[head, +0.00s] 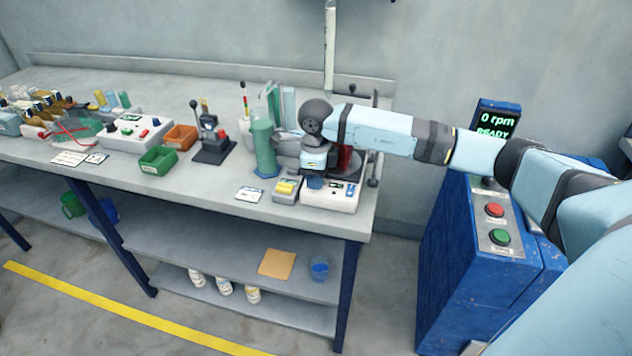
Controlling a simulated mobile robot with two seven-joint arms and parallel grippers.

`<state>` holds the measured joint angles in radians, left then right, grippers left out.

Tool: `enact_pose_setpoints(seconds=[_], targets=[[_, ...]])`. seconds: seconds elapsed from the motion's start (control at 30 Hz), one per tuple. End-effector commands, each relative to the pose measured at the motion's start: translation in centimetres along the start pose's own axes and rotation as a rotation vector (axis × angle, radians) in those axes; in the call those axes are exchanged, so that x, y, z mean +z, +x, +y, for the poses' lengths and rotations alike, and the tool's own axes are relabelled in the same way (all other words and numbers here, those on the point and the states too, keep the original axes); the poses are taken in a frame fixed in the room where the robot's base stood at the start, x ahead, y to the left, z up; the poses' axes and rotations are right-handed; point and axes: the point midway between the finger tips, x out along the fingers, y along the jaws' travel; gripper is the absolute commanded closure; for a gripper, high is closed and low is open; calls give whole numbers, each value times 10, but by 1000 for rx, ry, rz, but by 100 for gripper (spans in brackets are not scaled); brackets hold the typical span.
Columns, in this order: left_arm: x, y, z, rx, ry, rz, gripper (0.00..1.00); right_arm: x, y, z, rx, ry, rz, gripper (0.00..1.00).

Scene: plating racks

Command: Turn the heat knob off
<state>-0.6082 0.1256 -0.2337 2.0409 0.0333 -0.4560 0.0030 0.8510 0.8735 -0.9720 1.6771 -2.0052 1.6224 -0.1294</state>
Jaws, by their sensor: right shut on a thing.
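A white hotplate unit (345,205) stands at the right end of the bench, with a dark top and a small red mark on its front panel. My right gripper (314,183) points down at the left part of that front panel. It is shut on what appears to be the heat knob, which the gripper hides, so the knob's setting cannot be read. A dark red vessel shows behind my wrist, above the hotplate. My left gripper is not in view.
A small grey device with a yellow top (287,187) stands close left of the hotplate. A green cylinder (264,148) and a thin stand rod (375,140) are nearby. A blue cabinet (450,255) with red and green buttons stands right of the bench, its screen reading "0 rpm READY".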

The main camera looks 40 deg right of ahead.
Motion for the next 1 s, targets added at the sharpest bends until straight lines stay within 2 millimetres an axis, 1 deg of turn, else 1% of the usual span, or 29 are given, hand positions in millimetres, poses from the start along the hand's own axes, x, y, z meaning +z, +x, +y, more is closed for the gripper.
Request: enact_pose_setpoints(seconds=[0.2, 0.4, 0.93, 0.97, 1.0], targets=[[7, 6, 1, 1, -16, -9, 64, 0, 0, -1, -2, -118, -2, 99], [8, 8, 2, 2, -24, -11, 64, 0, 0, -1, -2, -178, -2, 99], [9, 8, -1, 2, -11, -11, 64, 0, -1, 0, -1, -200, -2, 99], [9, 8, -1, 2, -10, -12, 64, 0, -1, 0, -1, -200, -2, 71], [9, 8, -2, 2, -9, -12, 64, 0, -1, 0, -1, -200, -2, 65]])
